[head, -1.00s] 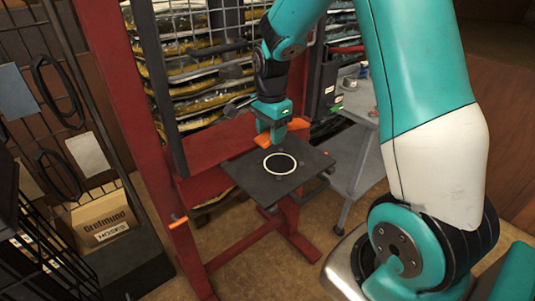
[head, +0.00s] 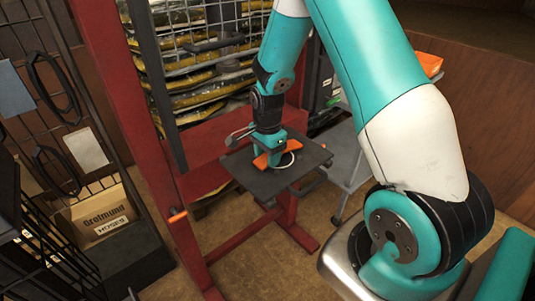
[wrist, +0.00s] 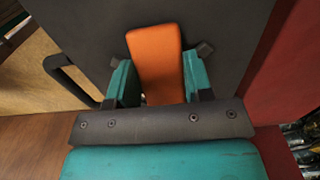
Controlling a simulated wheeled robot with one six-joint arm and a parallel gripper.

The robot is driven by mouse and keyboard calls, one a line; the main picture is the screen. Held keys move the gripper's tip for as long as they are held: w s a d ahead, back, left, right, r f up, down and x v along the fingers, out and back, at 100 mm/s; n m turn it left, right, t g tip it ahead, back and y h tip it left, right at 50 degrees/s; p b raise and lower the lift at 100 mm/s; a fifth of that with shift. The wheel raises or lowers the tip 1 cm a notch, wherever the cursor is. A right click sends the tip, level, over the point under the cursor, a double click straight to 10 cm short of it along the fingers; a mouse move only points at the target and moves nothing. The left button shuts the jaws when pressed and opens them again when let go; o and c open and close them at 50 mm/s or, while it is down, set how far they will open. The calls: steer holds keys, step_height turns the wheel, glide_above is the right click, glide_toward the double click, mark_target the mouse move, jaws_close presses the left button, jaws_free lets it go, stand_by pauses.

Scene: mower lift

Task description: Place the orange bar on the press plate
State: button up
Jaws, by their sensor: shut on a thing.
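The orange bar (head: 261,161) is held in my gripper (head: 268,160) low over the dark press plate (head: 308,161). A white ring mark (head: 291,160) on the plate is partly covered by the bar and gripper. In the wrist view, the bar (wrist: 155,52) sits between the two teal fingers of my gripper (wrist: 155,82), its far end reaching past them above the dark plate (wrist: 85,28). I cannot tell whether the bar touches the plate.
The red press frame (head: 113,110) stands left of and behind the plate. Shelves with yellow-edged packs (head: 200,75) are behind it. A grey side table (head: 345,150) is to the right. A cardboard box (head: 102,215) stands at left.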

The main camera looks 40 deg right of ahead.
steer(key=shift+f, duration=0.15)
steer(key=o, duration=1.3)
step_height(320, 180, up, 12)
steer(key=b, duration=0.2)
steer(key=s+a+r+n+y, duration=0.1)
steer(key=s+a+r+n, duration=0.2)
steer(key=a+n, duration=0.25)
steer(key=s+a+r+n+y, duration=0.1)
steer(key=s+a+r+n, duration=0.25)
steer(key=a, duration=0.25)
steer(key=s+a+r+n, duration=0.1)
steer(key=s+a+n, duration=0.2)
steer(key=s+n, duration=0.2)
steer(key=s+a+r+n+y, duration=0.1)
steer(key=s+a+n, duration=0.3)
steer(key=s+n, duration=0.1)
steer(key=s+a+r+n+y, duration=0.1)
steer(key=s+a+n, duration=0.3)
steer(key=s+n, duration=0.1)
steer(key=shift+s+r+n, duration=0.25)
steer(key=shift+s+n, duration=0.15)
